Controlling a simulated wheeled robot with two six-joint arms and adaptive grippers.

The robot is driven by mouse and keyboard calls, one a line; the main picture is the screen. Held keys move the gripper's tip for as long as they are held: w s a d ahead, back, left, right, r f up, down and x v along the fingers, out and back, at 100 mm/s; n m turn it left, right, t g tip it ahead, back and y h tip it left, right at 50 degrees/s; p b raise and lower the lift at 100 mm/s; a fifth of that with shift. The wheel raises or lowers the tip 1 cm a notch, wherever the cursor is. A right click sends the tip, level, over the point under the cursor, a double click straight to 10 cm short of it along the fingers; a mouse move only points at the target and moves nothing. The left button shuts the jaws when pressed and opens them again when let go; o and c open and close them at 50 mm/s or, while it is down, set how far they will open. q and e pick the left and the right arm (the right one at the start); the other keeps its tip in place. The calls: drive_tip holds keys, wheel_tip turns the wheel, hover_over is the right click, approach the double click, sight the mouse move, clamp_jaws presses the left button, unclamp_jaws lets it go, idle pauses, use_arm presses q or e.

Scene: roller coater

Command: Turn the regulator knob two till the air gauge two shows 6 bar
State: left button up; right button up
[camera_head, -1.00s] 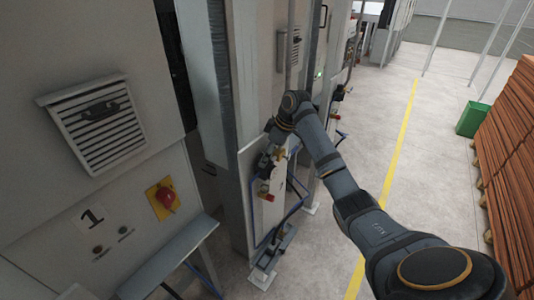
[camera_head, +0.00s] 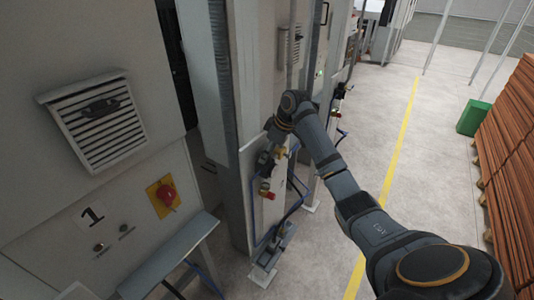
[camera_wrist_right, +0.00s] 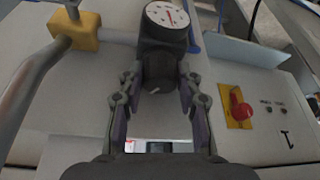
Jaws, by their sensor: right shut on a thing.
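The regulator knob (camera_wrist_right: 158,75) is a dark round cap between the fingers of my right gripper (camera_wrist_right: 160,82) in the right wrist view. The gripper is shut on it from both sides. The air gauge (camera_wrist_right: 168,14) beyond the knob has a white dial with a red needle; its numbers are too small to read. In the head view, my right gripper (camera_head: 272,137) is at the dark regulator unit (camera_head: 265,162) on the machine's side, and the knob is hidden there. My left gripper is not in view.
A yellow fitting with a pipe (camera_wrist_right: 75,32) is beside the regulator. A brown stack (camera_head: 512,165) and green bin (camera_head: 473,118) stand right; the floor between is clear.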

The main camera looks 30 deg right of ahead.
drive_tip(key=m+h, duration=0.1)
drive_tip(key=m, duration=0.2)
drive_tip(key=shift+a+t, duration=0.1)
drive_tip(key=shift+t, duration=0.3)
drive_tip(key=shift+m+h, duration=0.9)
drive_tip(key=shift+m, duration=1.5)
drive_tip(key=o, duration=1.2)
drive_tip(key=shift+s, duration=0.1)
drive_tip(key=shift+c, duration=0.2)
